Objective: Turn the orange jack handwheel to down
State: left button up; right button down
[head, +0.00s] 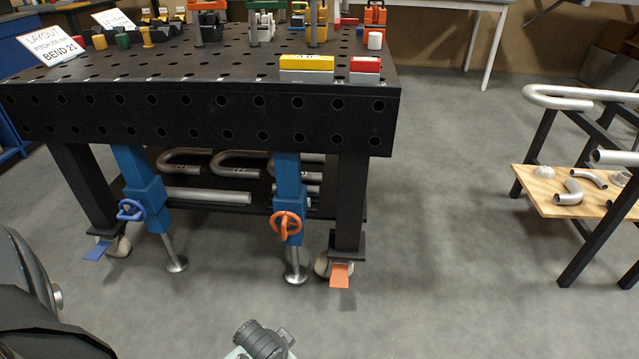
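The orange jack handwheel (286,225) is on the front of a blue jack leg (289,180) under the right part of the black table. The leg's silver foot (296,274) appears to be on or close to the floor; I cannot tell whether it touches. A blue handwheel (130,210) is on the other blue jack leg (145,187), to the left. Neither gripper's fingers show, and nothing touches the orange handwheel. Dark rounded parts, probably mine, fill the lower left corner.
The black perforated table (200,120) overhangs the jacks. Casters with a blue pedal (97,250) and an orange pedal (340,275) flank them. Bent pipes (240,163) lie on a shelf behind. A black rack (585,245) stands right. Floor between table and rack is clear.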

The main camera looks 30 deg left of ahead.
aim_at(286, 217)
jog(key=i+u, duration=0.1)
jog(key=u, duration=0.25)
jog(key=l+u, duration=0.1)
jog(key=u, duration=0.25)
jog(key=i+l+u, duration=0.1)
jog(key=u, duration=0.25)
jog(key=i+l+u, duration=0.2)
jog(key=l, duration=0.15)
jog(key=i+l+u, duration=0.15)
jog(key=l, duration=0.2)
jog(key=l+u, duration=0.2)
jog(key=l, duration=0.15)
